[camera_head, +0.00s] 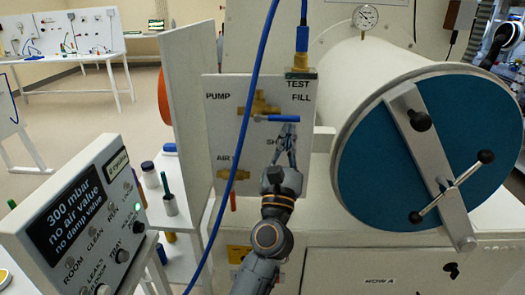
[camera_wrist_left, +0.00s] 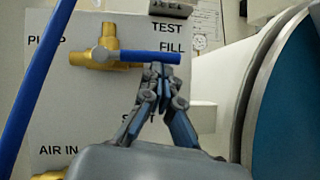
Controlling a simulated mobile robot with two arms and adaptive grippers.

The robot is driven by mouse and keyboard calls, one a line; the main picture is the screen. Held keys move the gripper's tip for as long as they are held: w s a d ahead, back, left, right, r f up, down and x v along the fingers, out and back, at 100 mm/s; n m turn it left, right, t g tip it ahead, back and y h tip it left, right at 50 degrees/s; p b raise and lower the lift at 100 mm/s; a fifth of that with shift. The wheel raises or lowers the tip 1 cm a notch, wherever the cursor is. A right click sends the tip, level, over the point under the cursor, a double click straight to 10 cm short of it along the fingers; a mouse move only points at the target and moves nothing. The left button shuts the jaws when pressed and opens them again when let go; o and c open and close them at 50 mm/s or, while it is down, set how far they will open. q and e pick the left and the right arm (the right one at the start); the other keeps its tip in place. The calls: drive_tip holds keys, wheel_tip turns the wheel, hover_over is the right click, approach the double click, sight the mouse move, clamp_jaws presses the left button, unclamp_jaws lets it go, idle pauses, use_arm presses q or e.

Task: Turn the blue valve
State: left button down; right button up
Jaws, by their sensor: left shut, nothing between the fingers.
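The blue valve handle (camera_head: 275,118) lies level, pointing right from a brass valve body (camera_head: 259,104) on a pale panel. The panel is lettered PUMP, TEST, FILL and AIR IN. My left gripper (camera_head: 288,130) comes up from below, its fingertips just under the handle's right part. In the left wrist view, the blue handle (camera_wrist_left: 150,57) runs across just above the closed fingertips (camera_wrist_left: 159,69) of my left gripper. They hold nothing; whether they touch the handle I cannot tell. The gripper hides part of the lower lettering. My right gripper is not in view.
A blue hose (camera_head: 245,110) passes in front of the panel's left part. A large round blue door (camera_head: 430,165) with a metal bar stands close on the right. A display box (camera_head: 75,220) reading "300 mbar, no air value, no damp value" stands at the front left.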

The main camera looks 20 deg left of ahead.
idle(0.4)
use_arm(q)
drive_tip(key=v, duration=1.2)
